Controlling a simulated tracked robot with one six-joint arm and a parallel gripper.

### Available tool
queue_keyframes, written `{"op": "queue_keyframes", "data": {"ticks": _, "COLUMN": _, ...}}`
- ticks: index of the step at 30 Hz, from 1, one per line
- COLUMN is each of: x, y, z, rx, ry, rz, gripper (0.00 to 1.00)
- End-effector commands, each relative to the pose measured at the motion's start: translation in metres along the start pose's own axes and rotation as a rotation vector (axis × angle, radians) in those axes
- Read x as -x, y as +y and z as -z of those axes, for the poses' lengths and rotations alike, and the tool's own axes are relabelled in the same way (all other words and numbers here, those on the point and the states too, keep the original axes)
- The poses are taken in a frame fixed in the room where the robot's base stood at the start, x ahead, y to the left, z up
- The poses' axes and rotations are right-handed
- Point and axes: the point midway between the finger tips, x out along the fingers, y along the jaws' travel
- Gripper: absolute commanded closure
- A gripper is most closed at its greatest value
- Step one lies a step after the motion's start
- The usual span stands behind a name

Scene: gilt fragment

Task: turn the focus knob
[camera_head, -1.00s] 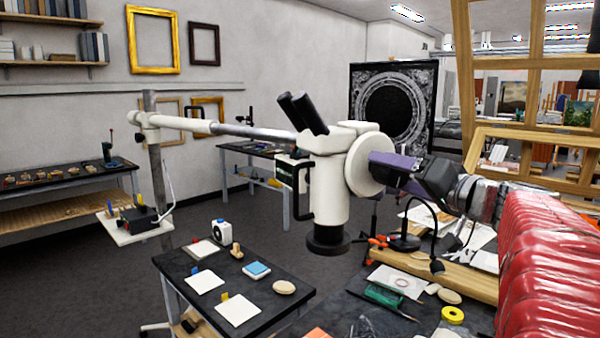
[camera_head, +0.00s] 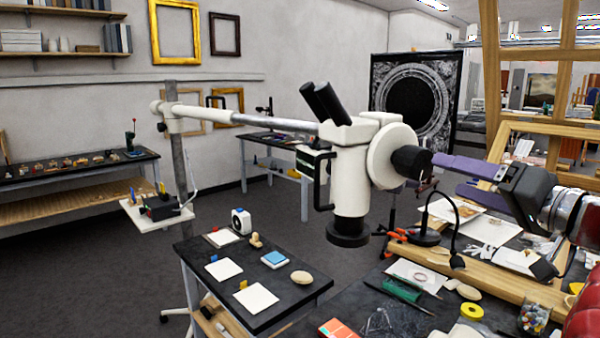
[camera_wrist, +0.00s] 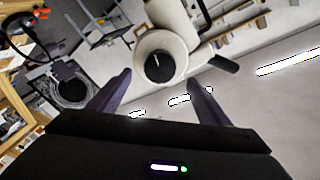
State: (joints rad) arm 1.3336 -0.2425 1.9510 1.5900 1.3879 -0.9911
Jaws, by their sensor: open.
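The focus knob (camera_head: 411,161) is a black cylinder on the round white side housing (camera_head: 386,152) of a white microscope (camera_head: 348,178). In the wrist view the knob (camera_wrist: 159,68) faces me, with a short white mark near its upper edge. My gripper (camera_head: 448,174) is open and empty, just to the right of the knob in the head view. Its purple fingers stand apart from the knob, with a small gap. In the wrist view my gripper (camera_wrist: 160,79) has one finger on each side, with the knob between and beyond the tips.
The microscope hangs from a horizontal arm (camera_head: 270,123) on a grey post (camera_head: 179,150). Its black eyepieces (camera_head: 322,103) tilt up-left. Below right, a bench carries a black lamp (camera_head: 455,235), a yellow tape roll (camera_head: 472,311) and tools. A dark table (camera_head: 290,308) stands lower left.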

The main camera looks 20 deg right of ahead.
Motion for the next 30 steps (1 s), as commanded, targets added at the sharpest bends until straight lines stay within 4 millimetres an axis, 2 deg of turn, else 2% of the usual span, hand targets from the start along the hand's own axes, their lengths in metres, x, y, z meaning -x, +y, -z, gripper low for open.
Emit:
{"op": "queue_keyframes", "data": {"ticks": 6, "x": 0.024, "y": 0.001, "z": 0.000, "rx": -0.001, "ry": 0.001, "rz": -0.002, "gripper": 0.29}}
{"op": "queue_keyframes", "data": {"ticks": 10, "x": 0.033, "y": 0.001, "z": 0.000, "rx": -0.001, "ry": 0.000, "rz": -0.002, "gripper": 0.29}}
{"op": "queue_keyframes", "data": {"ticks": 30, "x": 0.036, "y": 0.001, "z": 0.000, "rx": -0.001, "ry": 0.000, "rz": -0.001, "gripper": 0.29}}
